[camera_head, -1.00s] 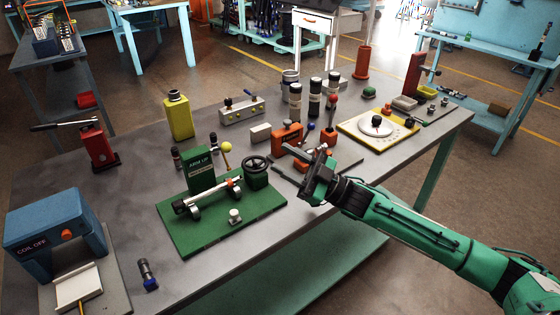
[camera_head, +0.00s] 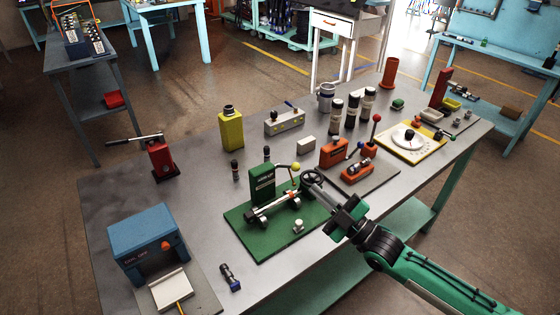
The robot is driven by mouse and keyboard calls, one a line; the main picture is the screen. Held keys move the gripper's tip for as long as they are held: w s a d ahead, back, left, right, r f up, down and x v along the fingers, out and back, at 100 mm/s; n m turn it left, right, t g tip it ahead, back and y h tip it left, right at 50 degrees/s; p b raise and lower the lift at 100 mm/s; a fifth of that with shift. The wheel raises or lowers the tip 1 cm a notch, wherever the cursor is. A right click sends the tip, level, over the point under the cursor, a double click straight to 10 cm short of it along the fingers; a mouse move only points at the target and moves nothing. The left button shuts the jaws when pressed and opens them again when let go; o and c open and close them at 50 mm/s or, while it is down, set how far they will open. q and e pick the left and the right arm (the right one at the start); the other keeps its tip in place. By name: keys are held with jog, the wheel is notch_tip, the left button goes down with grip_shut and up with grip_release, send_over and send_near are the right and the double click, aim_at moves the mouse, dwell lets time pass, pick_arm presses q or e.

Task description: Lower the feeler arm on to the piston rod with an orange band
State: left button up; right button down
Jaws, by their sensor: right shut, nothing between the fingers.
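A green fixture stands on a green baseplate (camera_head: 262,240). Its upright green box (camera_head: 262,184) carries lettering too small to read surely. A thin arm with a yellow ball knob (camera_head: 296,167) sticks out at the box's upper right, raised above the baseplate; it looks like the feeler arm. A silver rod (camera_head: 272,207) lies across dark supports in front of the box. My right gripper (camera_head: 318,190) is shut and empty, at the baseplate's right side, overlapping the dark handwheel (camera_head: 312,176) in view; contact is unclear. My left gripper is out of view.
An orange cradle with a dark cylinder (camera_head: 358,169) and a red-knobbed lever (camera_head: 376,118) stand right of the fixture. A yellow dial plate (camera_head: 428,148) is farther right. A blue press (camera_head: 145,238) stands left. Grey tabletop (camera_head: 195,190) is clear left of the fixture.

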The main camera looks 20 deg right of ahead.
aim_at(288, 167)
jog(key=p+x, duration=0.4)
jog(key=x, duration=0.6)
jog(key=shift+w+d+f, duration=0.3)
jog(key=shift+d+f, duration=0.3)
jog(key=shift+f, duration=0.15)
jog(key=shift+w+d+f, duration=0.3)
jog(key=shift+d+f, duration=0.35)
jog(key=shift+f, duration=0.1)
jog(key=shift+f, duration=0.1)
jog(key=shift+n+t+y, duration=0.3)
jog(key=shift+t+y, duration=0.1)
jog(key=shift+y, duration=0.1)
jog(key=shift+s+d+f+b, duration=0.15)
jog(key=shift+s+f+b, duration=0.2)
jog(key=shift+f+b, duration=0.55)
jog(key=shift+s+d+f+b, duration=0.1)
jog(key=shift+s+f+b, duration=0.2)
jog(key=shift+f+b, duration=0.6)
jog(key=shift+s+d+f+b, duration=0.15)
jog(key=shift+s+f+b, duration=0.3)
jog(key=shift+b, duration=0.8)
jog(key=shift+w+f, duration=0.1)
